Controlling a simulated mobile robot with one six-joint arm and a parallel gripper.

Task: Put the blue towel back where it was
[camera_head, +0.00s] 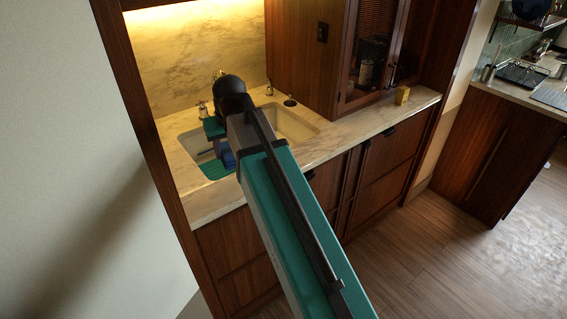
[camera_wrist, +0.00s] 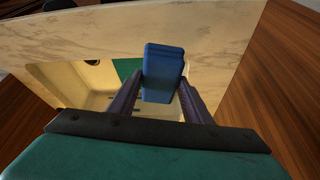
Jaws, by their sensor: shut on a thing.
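The blue towel (camera_wrist: 163,72) is a folded, block-like bundle between the two dark fingers of my gripper (camera_wrist: 161,82) in the wrist view. The gripper is shut on it and holds it over the sink area. In the head view a small part of the blue towel (camera_head: 225,155) shows beside the dark wrist of my arm, above the left sink basin. My arm hides most of the gripper there. The surface right under the towel is hidden.
A pale marble counter (camera_head: 345,134) surrounds the sink, whose right basin (camera_head: 292,122) looks empty. A green sheet-like thing (camera_head: 215,169) lies at the left basin. A wooden cabinet (camera_head: 310,60) rises behind.

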